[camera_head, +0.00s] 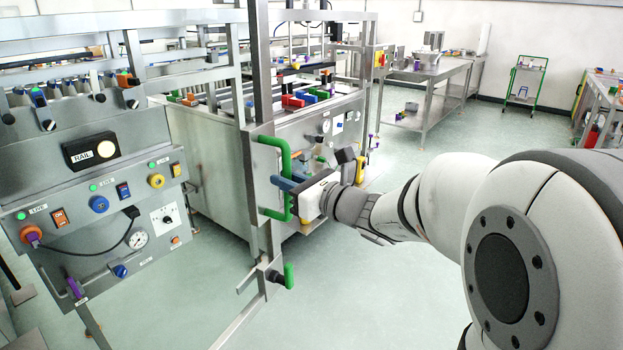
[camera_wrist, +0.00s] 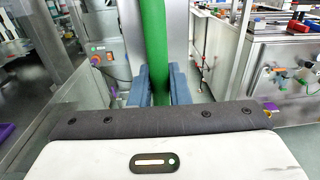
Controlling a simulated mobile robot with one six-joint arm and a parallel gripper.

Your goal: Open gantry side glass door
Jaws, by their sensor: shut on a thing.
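The green bar handle (camera_head: 286,160) of the gantry side door is mounted on a steel plate on the door's upright metal frame (camera_head: 263,70). The door's glass is clear and hard to make out; how far the door stands open I cannot tell. My gripper (camera_head: 280,183) is at the middle of the handle, its blue fingers level. In the wrist view the green handle (camera_wrist: 153,45) runs upright between the two blue fingers of my gripper (camera_wrist: 158,85), which is shut on it.
A small green lever (camera_head: 288,276) sits on the frame below the handle. A control panel (camera_head: 100,225) with buttons and a gauge is at left. A steel machine (camera_head: 215,165) stands behind the door frame. A steel table (camera_head: 430,75) is at the back. Floor between is clear.

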